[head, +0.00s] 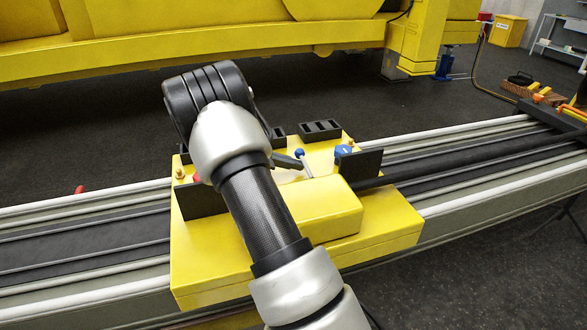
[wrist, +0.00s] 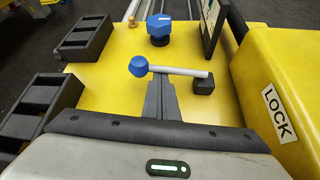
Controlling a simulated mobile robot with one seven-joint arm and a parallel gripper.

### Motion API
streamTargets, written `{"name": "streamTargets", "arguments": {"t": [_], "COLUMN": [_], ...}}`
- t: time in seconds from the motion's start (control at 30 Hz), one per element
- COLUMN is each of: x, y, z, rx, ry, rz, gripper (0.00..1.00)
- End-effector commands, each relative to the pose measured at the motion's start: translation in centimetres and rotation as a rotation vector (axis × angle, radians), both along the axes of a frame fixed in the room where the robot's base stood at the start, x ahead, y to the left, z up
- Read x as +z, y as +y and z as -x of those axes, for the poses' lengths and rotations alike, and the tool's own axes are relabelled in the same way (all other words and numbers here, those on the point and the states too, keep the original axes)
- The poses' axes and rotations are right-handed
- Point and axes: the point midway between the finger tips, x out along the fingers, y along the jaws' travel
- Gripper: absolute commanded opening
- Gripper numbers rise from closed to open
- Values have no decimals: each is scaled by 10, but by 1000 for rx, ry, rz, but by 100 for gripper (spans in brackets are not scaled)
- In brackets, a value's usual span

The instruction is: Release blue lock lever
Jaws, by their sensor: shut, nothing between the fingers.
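The lock lever, a pale rod with a blue ball knob (wrist: 139,66), lies crosswise in the wrist view, its right end at a black pivot block (wrist: 204,84). The lever also shows in the head view (head: 306,168). My gripper (wrist: 161,80) is shut and empty. Its fingertips are at the lever's rod, just right of the ball; I cannot tell whether they touch. In the head view my gripper (head: 301,164) reaches the lever from the left. A label reading LOCK (wrist: 279,113) is on the yellow block to the right.
A blue rotary knob (wrist: 159,28) stands beyond the lever, beside an upright dark panel (wrist: 211,25). Black slotted holders (wrist: 84,38) sit on the left of the yellow carriage (head: 205,275). The carriage sits across long rails (head: 85,235). A yellow machine (head: 215,45) stands behind.

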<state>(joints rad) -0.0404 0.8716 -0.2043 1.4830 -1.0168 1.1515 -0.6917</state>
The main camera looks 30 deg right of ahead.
Motion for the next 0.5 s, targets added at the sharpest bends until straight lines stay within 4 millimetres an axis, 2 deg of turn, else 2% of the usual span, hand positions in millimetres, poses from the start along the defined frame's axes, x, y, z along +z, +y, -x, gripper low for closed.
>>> {"name": "streamTargets", "arguments": {"t": [0.5], "x": [27], "y": [3], "z": [10], "rx": [2], "ry": [-452], "rz": [118], "gripper": [0]}}
